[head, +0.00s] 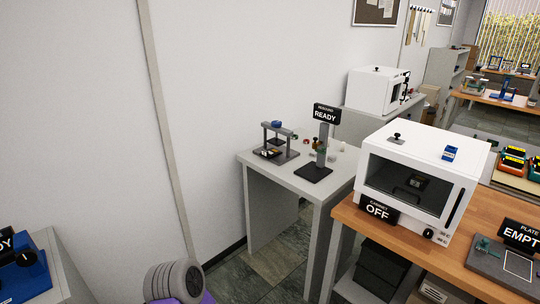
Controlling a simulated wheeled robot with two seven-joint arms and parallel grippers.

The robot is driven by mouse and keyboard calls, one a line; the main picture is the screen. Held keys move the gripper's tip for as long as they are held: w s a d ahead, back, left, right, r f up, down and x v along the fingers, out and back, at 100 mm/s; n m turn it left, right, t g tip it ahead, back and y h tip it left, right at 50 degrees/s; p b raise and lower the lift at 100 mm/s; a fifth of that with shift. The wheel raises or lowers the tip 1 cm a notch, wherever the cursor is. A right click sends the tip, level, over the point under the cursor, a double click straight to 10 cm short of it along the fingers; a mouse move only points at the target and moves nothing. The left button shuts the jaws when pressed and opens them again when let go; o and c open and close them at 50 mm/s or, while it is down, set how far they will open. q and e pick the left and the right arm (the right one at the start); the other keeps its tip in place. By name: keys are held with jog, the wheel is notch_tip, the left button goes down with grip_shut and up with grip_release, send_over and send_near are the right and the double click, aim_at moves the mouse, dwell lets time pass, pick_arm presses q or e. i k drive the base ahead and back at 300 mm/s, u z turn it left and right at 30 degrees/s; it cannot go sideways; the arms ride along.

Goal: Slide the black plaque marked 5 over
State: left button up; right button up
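I cannot make out a black plaque marked 5 anywhere in the head view. The black signs that I can read are a READY sign (325,114) on a post on the grey table, an OFF sign (378,210) at the front of a white cabinet, and a plate sign (521,235) at the right edge, cut off after "EMPT". A partly cut-off sign ending in "DY" (5,242) shows at the left edge. Neither of my grippers is in view.
A grey table (285,178) against the wall holds a small press (278,140). The white cabinet (425,165) stands on a wooden bench (455,262). A blue device (24,272) sits on a grey surface at lower left.

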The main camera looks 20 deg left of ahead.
aim_at(271, 151)
jog(key=u, duration=0.95)
jog(key=i, duration=2.35)
jog(key=z, duration=0.85)
jog(key=i, duration=0.2)
jog(key=z, duration=0.45)
